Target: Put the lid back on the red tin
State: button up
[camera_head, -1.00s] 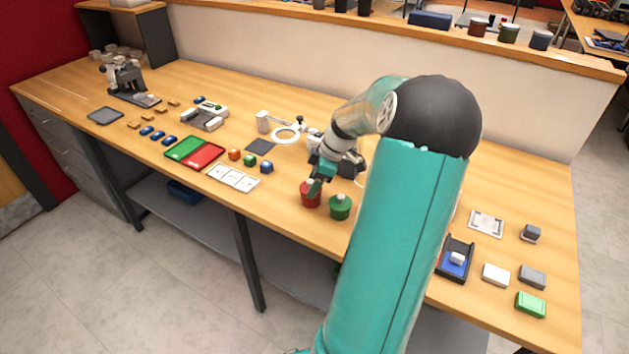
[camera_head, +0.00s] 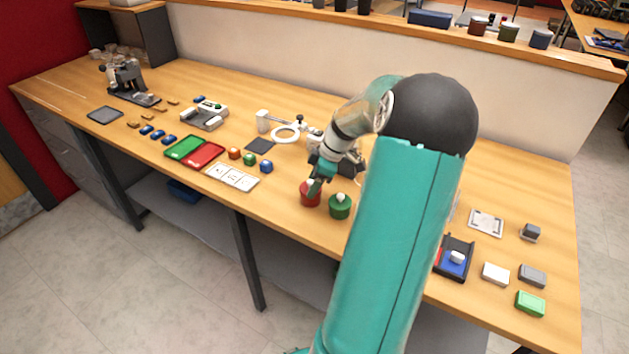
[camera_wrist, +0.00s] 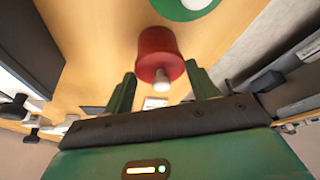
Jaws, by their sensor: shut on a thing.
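The red tin (camera_head: 310,197) stands near the front edge of the wooden bench, left of the green tin (camera_head: 340,208). My gripper (camera_head: 316,186) is right at the top of the red tin in the head view. In the wrist view, my gripper (camera_wrist: 160,70) has a finger on each side of a red round lid (camera_wrist: 158,48) with a pale knob, and is shut on it.
The green tin with its pale knob is close beside on the right. A white card strip (camera_head: 232,177) and small coloured blocks (camera_head: 250,160) lie to the left. A magnifier ring (camera_head: 286,134) stands behind. Bare bench lies in front of the strip.

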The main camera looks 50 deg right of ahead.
jog(key=o, duration=1.4)
jog(key=shift+r, duration=3.55)
grip_shut()
jog(key=shift+f, duration=2.45)
